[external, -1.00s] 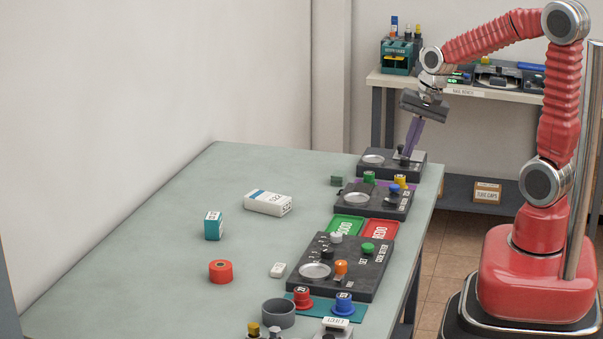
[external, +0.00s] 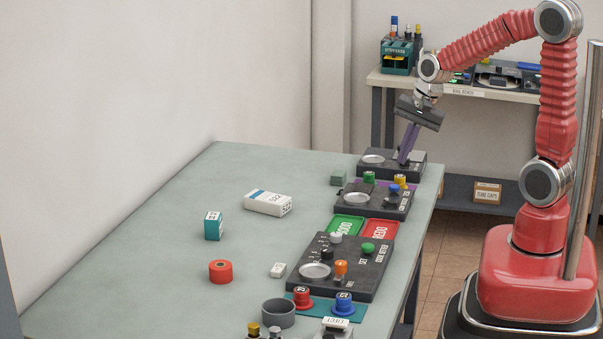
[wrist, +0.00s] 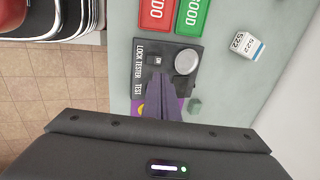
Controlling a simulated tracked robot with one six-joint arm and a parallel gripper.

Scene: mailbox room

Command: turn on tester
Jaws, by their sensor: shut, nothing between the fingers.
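The lock tester is a dark box (wrist: 185,80) with a round silver plate, a small light-marked switch or button (wrist: 158,61) and the words LOCK TESTER and TEST along its left edge in the wrist view. In the external view it appears to be the dark box (external: 378,205) just behind the two trays. My gripper (external: 404,161) is shut and empty, with purple-grey fingers pointing down. In the wrist view the fingers (wrist: 160,78) overlap the tester's lower part and hide some of it. I cannot tell whether the tips touch anything.
A green GOOD tray (external: 345,226) and red REDO tray (external: 380,230) lie beside the tester. Yellow (external: 400,179), blue (external: 394,190) and green (external: 369,177) pieces stand close to the fingers. Another dark box (external: 378,156) stands farther back. The table's left side is mostly clear.

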